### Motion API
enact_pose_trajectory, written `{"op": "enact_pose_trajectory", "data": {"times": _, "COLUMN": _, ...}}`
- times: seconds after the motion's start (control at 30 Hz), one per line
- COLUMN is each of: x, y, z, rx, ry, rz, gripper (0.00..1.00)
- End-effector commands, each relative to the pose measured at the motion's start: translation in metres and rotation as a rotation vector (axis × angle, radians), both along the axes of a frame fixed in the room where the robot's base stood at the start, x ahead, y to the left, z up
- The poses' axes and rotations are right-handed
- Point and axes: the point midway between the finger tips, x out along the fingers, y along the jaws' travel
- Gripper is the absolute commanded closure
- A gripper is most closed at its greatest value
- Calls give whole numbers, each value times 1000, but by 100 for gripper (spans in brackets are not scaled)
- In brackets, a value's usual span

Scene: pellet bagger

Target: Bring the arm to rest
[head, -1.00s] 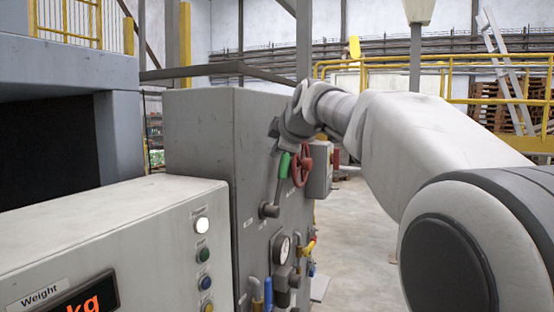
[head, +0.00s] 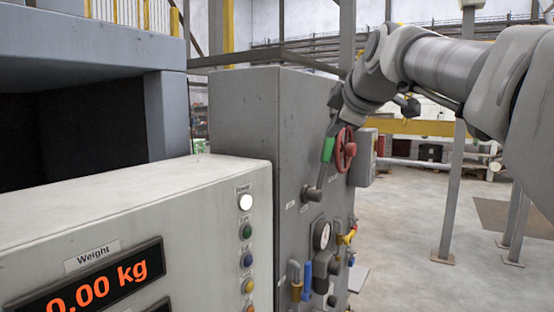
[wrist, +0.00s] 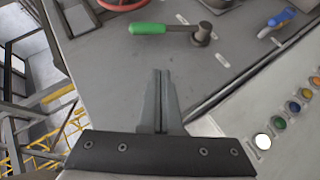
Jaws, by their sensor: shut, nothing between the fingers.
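My gripper (wrist: 160,75) shows in the wrist view with its two fingers together and nothing between them. Behind the fingertips is the grey face of the cabinet (wrist: 105,65); the gap cannot be judged. A lever with a green handle (wrist: 148,28) lies beyond the fingertips, apart from them in the picture. In the head view my gripper (head: 335,97) is partly seen at the upper right of the grey cabinet (head: 245,120), just above the green handle (head: 328,149). My arm reaches in from the right.
A red handwheel (head: 345,150) is beside the green handle. Below are a gauge (head: 322,235) and blue and yellow valve handles. A white control box (head: 130,215) with buttons and a 0.00 kg display stands at front left. Open floor (head: 400,240) lies right, with steel posts.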

Motion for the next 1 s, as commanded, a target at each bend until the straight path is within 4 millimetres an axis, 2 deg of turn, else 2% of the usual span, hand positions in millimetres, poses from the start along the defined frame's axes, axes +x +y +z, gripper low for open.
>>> {"op": "enact_pose_trajectory", "data": {"times": 0.17, "x": -53, "y": 5, "z": -51, "rx": 186, "ry": 136, "rz": -124, "gripper": 100}}
{"op": "enact_pose_trajectory", "data": {"times": 0.37, "x": -128, "y": 7, "z": -130, "rx": 416, "ry": 311, "rz": -338, "gripper": 100}}
{"op": "enact_pose_trajectory", "data": {"times": 0.6, "x": -220, "y": 6, "z": -230, "rx": 640, "ry": 481, "rz": -641, "gripper": 100}}
{"op": "enact_pose_trajectory", "data": {"times": 0.7, "x": -252, "y": 4, "z": -266, "rx": 707, "ry": 528, "rz": -757, "gripper": 100}}
{"op": "enact_pose_trajectory", "data": {"times": 0.83, "x": -281, "y": 2, "z": -299, "rx": 764, "ry": 565, "rz": -868, "gripper": 100}}
{"op": "enact_pose_trajectory", "data": {"times": 1.0, "x": -295, "y": 1, "z": -315, "rx": 790, "ry": 579, "rz": -926, "gripper": 100}}
